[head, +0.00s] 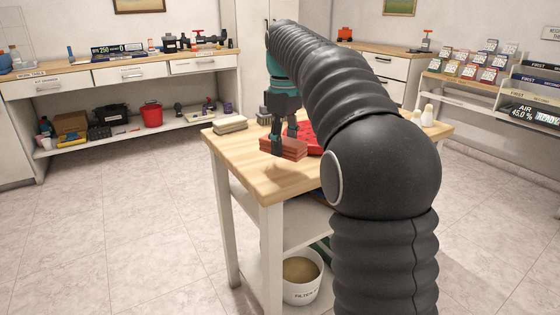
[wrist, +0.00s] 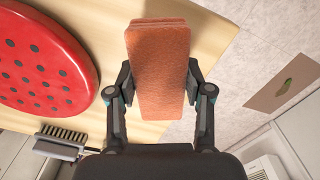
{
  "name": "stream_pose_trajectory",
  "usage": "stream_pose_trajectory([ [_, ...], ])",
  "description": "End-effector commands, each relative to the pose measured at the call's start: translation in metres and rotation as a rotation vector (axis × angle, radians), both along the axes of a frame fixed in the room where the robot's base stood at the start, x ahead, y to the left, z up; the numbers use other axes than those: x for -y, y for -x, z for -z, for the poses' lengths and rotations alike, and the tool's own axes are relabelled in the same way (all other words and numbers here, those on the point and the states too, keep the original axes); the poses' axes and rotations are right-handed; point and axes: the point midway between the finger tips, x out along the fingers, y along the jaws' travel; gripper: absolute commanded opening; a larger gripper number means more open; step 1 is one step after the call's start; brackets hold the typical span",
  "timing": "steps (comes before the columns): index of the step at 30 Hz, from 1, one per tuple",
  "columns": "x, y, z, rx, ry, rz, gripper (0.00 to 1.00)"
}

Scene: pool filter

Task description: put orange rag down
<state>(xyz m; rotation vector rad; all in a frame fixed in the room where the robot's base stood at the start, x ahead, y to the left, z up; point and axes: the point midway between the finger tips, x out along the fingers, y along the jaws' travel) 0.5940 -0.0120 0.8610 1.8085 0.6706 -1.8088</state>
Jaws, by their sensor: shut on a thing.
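The orange rag (head: 284,148) is a folded, layered block. In the head view it is at the near left part of the wooden table, at or just above the top; I cannot tell if it touches. In the wrist view the rag (wrist: 159,70) stands lengthwise between the fingers, near the table's edge. My gripper (head: 284,140) points down and is shut on the rag's sides. Its two fingers also show in the wrist view (wrist: 158,88), one on each side of the rag. My arm hides much of the table (head: 239,160) in the head view.
A red disc with dark holes (wrist: 42,58) lies on the table beside the rag. A brush (wrist: 60,142) lies near it. Folded beige cloths (head: 230,125) lie at the table's left corner. White bottles (head: 427,115) stand at the right. A white bucket (head: 301,290) stands below.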

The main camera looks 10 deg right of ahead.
Motion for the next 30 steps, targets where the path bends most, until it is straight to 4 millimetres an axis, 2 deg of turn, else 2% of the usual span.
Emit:
stream_pose_trajectory([
  [5, -0.010, -0.003, 0.008, 0.000, 0.000, 0.002, 0.18],
  [15, -0.010, -0.003, 0.046, -0.001, 0.000, 0.004, 0.18],
  [27, -0.010, -0.003, 0.050, -0.001, 0.000, 0.004, 0.18],
  [28, -0.010, -0.003, 0.050, 0.000, 0.000, 0.004, 0.53],
  [30, -0.010, -0.003, 0.050, 0.000, 0.000, 0.004, 0.71],
])
